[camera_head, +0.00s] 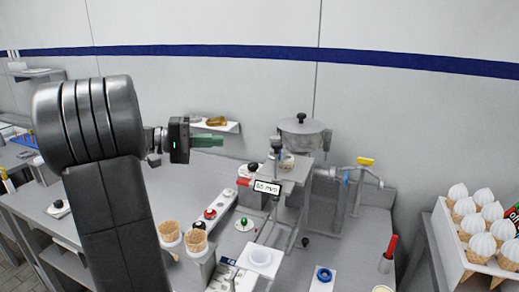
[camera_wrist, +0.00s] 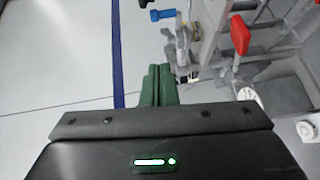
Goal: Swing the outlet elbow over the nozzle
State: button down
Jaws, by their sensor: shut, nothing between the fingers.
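My gripper (camera_head: 208,141) is at the upper left of the head view, raised in front of the back wall. Its green fingers are shut and empty; they also show pressed together in the wrist view (camera_wrist: 158,84). It is apart from the metal filling machine (camera_head: 290,170), which stands to its right with a round hopper (camera_head: 302,130) on top. A metal pipe with an elbow (camera_head: 373,177) runs out on the machine's right side, below a yellow handle (camera_head: 365,161). I cannot clearly tell which part is the nozzle.
Cones stand in holders (camera_head: 197,240) at the front. A tray of filled cones (camera_head: 480,222) is at the right. A small wall shelf (camera_head: 220,125) is behind my gripper. The wrist view shows a red handle (camera_wrist: 239,35) and a blue one (camera_wrist: 162,15).

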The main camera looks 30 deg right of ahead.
jog(key=shift+h, duration=0.5)
jog(key=p+x, duration=0.1)
jog(key=x, duration=0.2)
jog(key=s+p+x, duration=0.1)
jog(key=x, duration=0.3)
jog(key=p+x, duration=0.1)
jog(key=x, duration=0.3)
jog(key=shift+s+f, duration=0.2)
jog(key=shift+s, duration=0.15)
jog(key=shift+s+d+f, duration=0.15)
jog(key=shift+s+d, duration=0.05)
jog(key=shift+s, duration=0.25)
jog(key=shift+d, duration=0.1)
